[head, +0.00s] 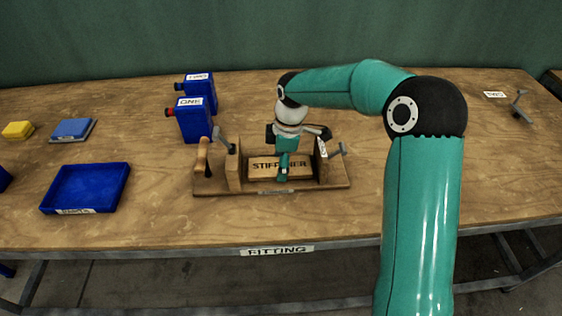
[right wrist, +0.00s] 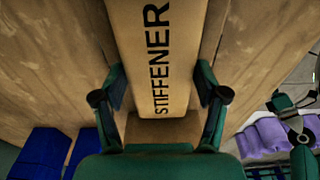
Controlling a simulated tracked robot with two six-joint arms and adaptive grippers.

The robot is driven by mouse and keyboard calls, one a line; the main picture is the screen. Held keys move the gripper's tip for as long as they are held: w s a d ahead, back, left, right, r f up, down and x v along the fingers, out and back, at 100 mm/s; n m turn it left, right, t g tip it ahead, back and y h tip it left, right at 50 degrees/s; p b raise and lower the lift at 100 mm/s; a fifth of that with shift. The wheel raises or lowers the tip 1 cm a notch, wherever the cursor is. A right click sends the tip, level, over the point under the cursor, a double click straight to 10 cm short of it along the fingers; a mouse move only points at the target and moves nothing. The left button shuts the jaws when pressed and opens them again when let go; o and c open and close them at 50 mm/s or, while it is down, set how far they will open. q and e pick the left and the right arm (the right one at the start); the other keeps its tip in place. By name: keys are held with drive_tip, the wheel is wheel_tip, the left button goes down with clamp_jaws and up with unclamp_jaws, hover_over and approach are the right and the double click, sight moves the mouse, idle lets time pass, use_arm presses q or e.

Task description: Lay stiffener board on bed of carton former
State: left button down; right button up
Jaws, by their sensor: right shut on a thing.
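The carton former (head: 233,170) is a wooden fixture at the middle of the table, with two upright side walls and grey levers. The tan stiffener board (head: 262,164), marked STIFFENER, is between the walls, over the bed. My right gripper (head: 283,172) reaches down between the walls from above and is shut on the board. In the right wrist view the board (right wrist: 150,40) runs between the two fingers (right wrist: 162,95). I cannot tell whether its underside touches the bed. My left gripper is out of view.
A small grey lever fixture (head: 521,106) is far right. Bare table lies right of the former.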

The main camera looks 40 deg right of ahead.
drive_tip(key=o, duration=1.3)
drive_tip(key=shift+c, duration=0.2)
wheel_tip(320, 180, up, 12)
drive_tip(key=d, duration=0.1)
drive_tip(key=shift+s+f, duration=0.15)
drive_tip(key=shift+s, duration=0.2)
